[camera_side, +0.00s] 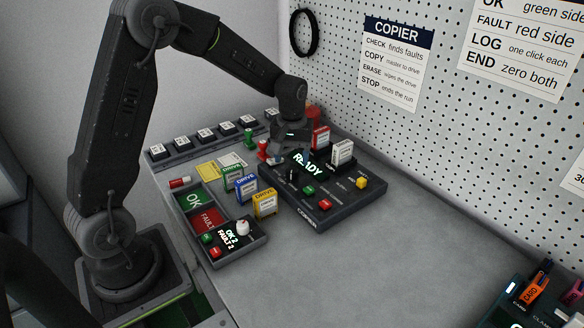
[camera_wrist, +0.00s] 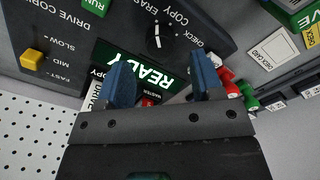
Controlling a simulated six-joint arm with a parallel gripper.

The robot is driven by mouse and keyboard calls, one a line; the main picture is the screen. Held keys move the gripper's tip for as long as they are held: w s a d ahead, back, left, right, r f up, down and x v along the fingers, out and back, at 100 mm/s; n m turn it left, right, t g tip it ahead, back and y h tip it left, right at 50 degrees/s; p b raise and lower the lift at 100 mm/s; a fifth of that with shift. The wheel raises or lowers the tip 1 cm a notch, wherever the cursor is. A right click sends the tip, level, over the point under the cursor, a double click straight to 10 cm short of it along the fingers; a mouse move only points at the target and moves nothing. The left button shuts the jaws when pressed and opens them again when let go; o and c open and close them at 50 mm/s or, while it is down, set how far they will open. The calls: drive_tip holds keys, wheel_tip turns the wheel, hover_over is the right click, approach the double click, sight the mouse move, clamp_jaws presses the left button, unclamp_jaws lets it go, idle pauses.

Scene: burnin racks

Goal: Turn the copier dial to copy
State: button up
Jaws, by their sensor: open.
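The copier (camera_side: 312,219) is a dark box on the bench with a display (camera_side: 307,165) reading READY. Its dial (camera_side: 291,175) is a small black knob left of the display. In the wrist view the dial (camera_wrist: 158,38) shows a white pointer line, with CHECK, COPY and ERASE printed around it. The line stands nearly upright in the picture; I cannot tell surely which label it marks. My gripper (camera_side: 290,154) is above the copier's back left part. In the wrist view my gripper (camera_wrist: 163,80) has blue fingers apart over the display, beside the dial and not around it.
A red drive (camera_side: 321,138) and a white drive (camera_side: 342,152) stand upright at the copier's back. A green button (camera_side: 309,190), red button (camera_side: 325,204) and yellow knob (camera_side: 361,183) are on its top. Green, blue and yellow drives (camera_side: 264,204) stand to the left.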

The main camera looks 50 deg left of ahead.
sight(292, 170)
drive_tip(key=shift+f, duration=2.05)
drive_tip(key=c, duration=0.9)
